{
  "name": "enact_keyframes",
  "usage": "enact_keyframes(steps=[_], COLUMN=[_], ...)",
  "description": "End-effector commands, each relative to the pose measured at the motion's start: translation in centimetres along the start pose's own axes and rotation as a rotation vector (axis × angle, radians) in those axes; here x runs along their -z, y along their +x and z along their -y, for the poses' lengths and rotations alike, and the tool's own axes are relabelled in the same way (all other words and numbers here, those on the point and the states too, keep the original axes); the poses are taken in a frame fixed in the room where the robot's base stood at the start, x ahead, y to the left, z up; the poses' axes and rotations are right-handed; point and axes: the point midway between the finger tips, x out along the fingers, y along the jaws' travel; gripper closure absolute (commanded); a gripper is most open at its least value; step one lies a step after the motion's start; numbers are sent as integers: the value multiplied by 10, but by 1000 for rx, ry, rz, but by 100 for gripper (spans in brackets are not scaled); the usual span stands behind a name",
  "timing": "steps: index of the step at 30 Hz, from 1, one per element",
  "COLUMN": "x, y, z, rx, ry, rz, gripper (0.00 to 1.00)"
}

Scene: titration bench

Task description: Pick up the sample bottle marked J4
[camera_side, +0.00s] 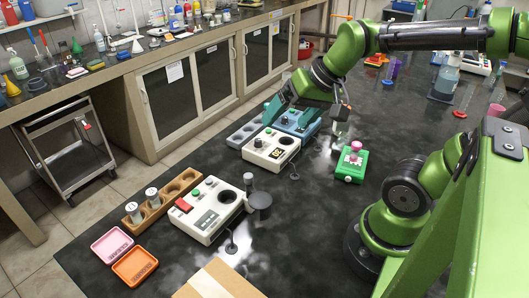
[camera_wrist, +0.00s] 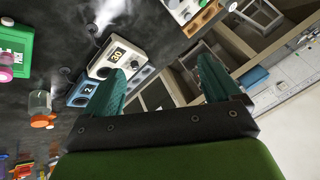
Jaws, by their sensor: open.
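Two small bottles with pale labels, (camera_side: 133,212) and (camera_side: 152,196), stand upright in a wooden rack (camera_side: 170,192) at the left of the dark bench in the side view. Their markings are too small to read, so I cannot tell which is J4. My gripper (camera_side: 281,100) is open and empty, well above the bench and to the upper right of the rack, far from both bottles. In the wrist view its two teal fingers (camera_wrist: 160,70) are spread apart with nothing between them. Part of the rack (camera_wrist: 204,18) shows at the top there.
A white instrument with a red switch (camera_side: 208,212) stands right of the rack. A white display box (camera_side: 270,150), a blue box (camera_side: 297,123) and a green device (camera_side: 350,164) stand farther back. Pink (camera_side: 112,245) and orange (camera_side: 135,266) trays lie in front.

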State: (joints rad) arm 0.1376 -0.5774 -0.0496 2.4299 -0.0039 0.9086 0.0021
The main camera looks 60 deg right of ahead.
Motion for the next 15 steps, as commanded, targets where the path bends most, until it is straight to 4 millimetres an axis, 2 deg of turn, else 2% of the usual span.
enact_keyframes(steps=[1,5,8,9,11,12,15], x=[22,78,114,126,141,150,164], y=[5,11,13,12,11,9,2], z=[-17,-70,-123,-146,-184,-209,-270], rx=[-39,-129,-206,-238,-288,-324,-410], ry=[105,450,754,882,1077,1209,1537], rz=[16,38,40,37,27,16,-25], gripper=[10,10,10,10,10,10,10])
